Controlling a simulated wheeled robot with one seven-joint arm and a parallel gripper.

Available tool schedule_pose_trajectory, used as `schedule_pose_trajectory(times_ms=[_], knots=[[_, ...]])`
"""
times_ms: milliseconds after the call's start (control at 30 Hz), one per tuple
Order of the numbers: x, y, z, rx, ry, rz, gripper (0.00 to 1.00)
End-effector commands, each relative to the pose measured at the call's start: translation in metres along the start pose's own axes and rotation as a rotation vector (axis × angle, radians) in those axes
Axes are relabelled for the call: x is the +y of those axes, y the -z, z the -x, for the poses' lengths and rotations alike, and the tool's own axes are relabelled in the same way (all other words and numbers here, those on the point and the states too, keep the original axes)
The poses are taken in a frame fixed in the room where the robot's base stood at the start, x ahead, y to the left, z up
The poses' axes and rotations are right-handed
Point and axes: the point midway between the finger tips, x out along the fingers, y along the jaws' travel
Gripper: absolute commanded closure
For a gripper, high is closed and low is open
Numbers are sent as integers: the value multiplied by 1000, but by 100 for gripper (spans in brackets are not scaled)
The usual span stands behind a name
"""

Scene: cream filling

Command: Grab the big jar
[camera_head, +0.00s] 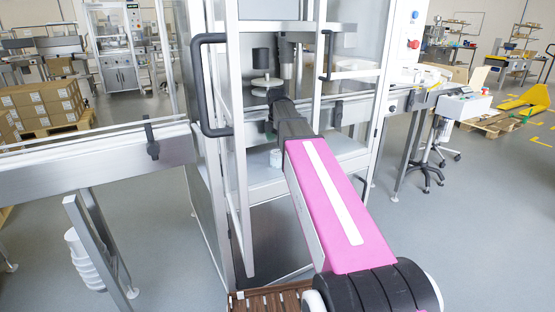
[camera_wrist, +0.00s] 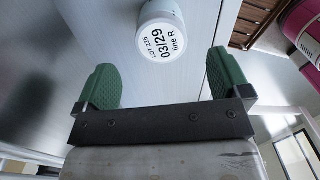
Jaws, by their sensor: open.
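A white jar (camera_wrist: 161,32) shows in the wrist view, at the top centre. Its label reads "LOT 225 03/29 line R". A small white jar (camera_head: 275,158) in the head view, on the lower shelf inside the machine, appears to be the same one. My gripper (camera_wrist: 163,72) has two green fingers, spread apart with nothing between them. The jar lies beyond the fingertips, roughly between them, apart from both. In the head view my gripper (camera_head: 271,127) is inside the machine frame, above that jar, mostly hidden by my wrist. No second jar shows for comparing size.
The machine's metal posts and open door with a black handle (camera_head: 205,85) stand close to my arm on the left. A conveyor (camera_head: 95,165) runs off left. A dark nozzle and white disc (camera_head: 264,82) sit above my gripper. The shelf (camera_head: 260,185) around the jar looks mostly clear.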

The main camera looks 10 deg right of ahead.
Motion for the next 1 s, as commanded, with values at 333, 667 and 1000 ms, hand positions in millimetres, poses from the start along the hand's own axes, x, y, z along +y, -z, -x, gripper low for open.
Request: schedule_pose_trajectory(times_ms=[333, 667, 1000], knots=[[0, 0, -24, 1, 2, 19, 5], [-2, 5, -58, 2, 4, 17, 5], [-1, 4, -75, 1, 2, 17, 5]])
